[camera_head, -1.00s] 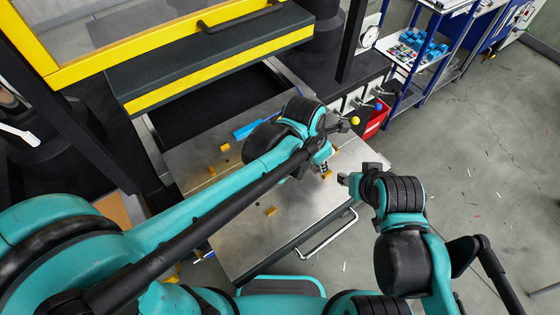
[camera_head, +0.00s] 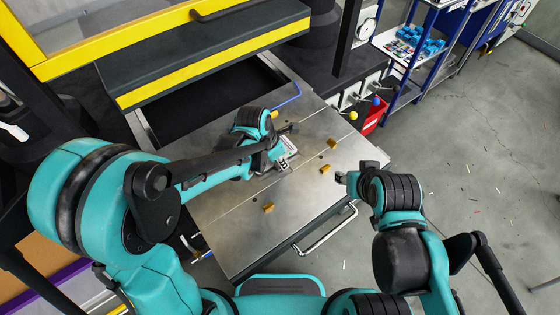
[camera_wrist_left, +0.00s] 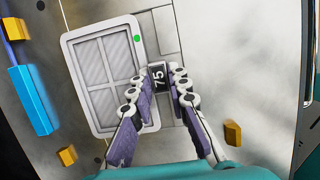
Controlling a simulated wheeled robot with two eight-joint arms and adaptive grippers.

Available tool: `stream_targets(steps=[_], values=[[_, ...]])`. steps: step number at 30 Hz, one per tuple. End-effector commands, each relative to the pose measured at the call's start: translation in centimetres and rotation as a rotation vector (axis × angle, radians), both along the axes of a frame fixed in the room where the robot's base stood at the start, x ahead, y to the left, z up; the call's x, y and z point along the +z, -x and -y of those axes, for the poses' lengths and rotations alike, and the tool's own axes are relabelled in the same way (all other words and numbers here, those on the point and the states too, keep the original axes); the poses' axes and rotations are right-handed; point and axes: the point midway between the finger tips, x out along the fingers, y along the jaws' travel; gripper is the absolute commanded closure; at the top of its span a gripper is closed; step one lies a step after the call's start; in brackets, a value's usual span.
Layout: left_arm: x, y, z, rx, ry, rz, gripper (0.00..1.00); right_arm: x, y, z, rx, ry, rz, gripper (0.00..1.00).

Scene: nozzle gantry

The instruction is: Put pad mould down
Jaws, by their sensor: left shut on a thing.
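The pad mould (camera_wrist_left: 103,75) is a pale-framed grey panel with a green dot in the left wrist view. My left gripper (camera_wrist_left: 159,78) is shut at its right edge, with a black tab marked 75 between the fingertips. In the head view the left gripper (camera_head: 283,163) is over the metal bench top (camera_head: 232,212), and the arm hides most of the mould. I cannot tell whether the mould touches the bench. My right gripper (camera_head: 342,179) is at the bench's right edge, apart from the mould; its finger opening is unclear.
Orange blocks (camera_head: 268,207) stand on the bench, with others to the right (camera_head: 332,143). A blue bar (camera_wrist_left: 33,100) lies left of the mould in the wrist view. A yellow-edged machine (camera_head: 215,62) stands behind. A bench handle (camera_head: 325,232) sticks out in front.

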Motion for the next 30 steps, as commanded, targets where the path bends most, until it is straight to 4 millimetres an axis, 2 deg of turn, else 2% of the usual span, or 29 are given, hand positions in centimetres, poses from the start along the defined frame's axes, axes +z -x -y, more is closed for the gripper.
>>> stream_targets(steps=[11, 12, 14, 15, 25, 30], values=[[-0.5, 0.0, 0.0, 0.0, 0.0, 0.0, 1.0, -0.4, 0.0, 0.0, 0.0, 0.0, 0.0, 0.59], [-0.6, 0.0, 0.0, 0.0, 0.0, 0.0, 0.81, -0.5, 0.0, 0.0, 0.0, 0.0, 0.0, 0.59], [-0.4, 0.0, 0.0, 0.0, 0.0, 0.0, 0.65, -0.4, 0.0, 0.0, 0.0, 0.0, 0.0, 0.59], [-0.4, 0.0, 0.0, 0.0, 0.0, 0.0, 0.63, -0.4, 0.0, 0.0, 0.0, 0.0, 0.0, 0.59], [-0.1, 0.0, 0.0, 0.0, 0.0, 0.0, 0.63, 0.0, 0.0, 0.0, 0.0, 0.0, 0.0, 0.59], [2.1, 0.4, -0.5, 0.001, 0.0, 0.0, 0.63, 0.7, 0.0, 0.0, 0.0, 0.0, 0.0, 0.59]])
